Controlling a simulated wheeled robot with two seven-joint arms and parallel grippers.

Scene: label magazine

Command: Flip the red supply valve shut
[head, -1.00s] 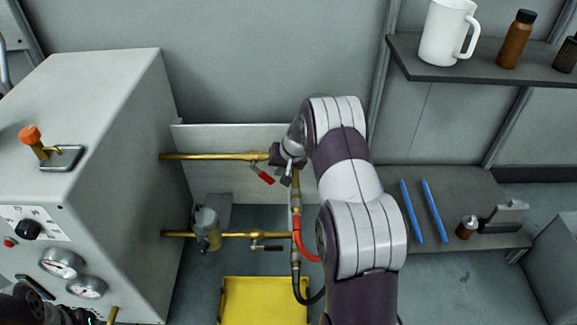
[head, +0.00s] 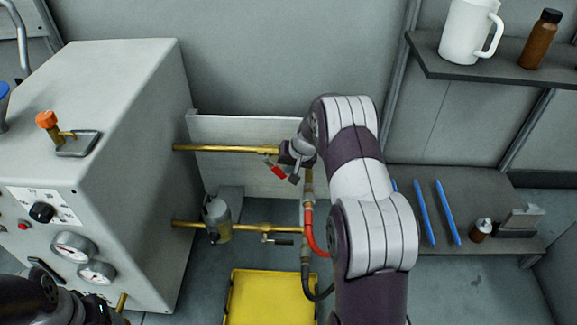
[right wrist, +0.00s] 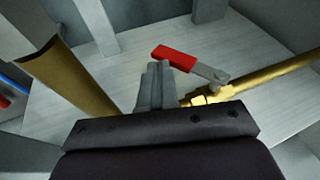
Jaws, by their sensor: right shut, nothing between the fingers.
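The red supply valve handle (head: 277,172) sits on the upper brass pipe (head: 225,148) in the head view, slanting down and to the right from it. In the right wrist view the red handle (right wrist: 174,57) is on a silver lever at an angle to the brass pipe (right wrist: 270,76). My right gripper (head: 294,179) is shut and empty, right beside the handle. In the right wrist view its closed fingers (right wrist: 155,85) are just below and left of the handle. I cannot tell whether they touch. My left arm shows at the lower left; its fingers are not visible.
A grey cabinet (head: 120,110) with gauges and an orange-knobbed lever (head: 47,121) stands at the left. A lower brass pipe (head: 240,227) and a red hose (head: 308,230) are below. A yellow tray (head: 268,300) lies beneath. A shelf (head: 470,75) is at the upper right.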

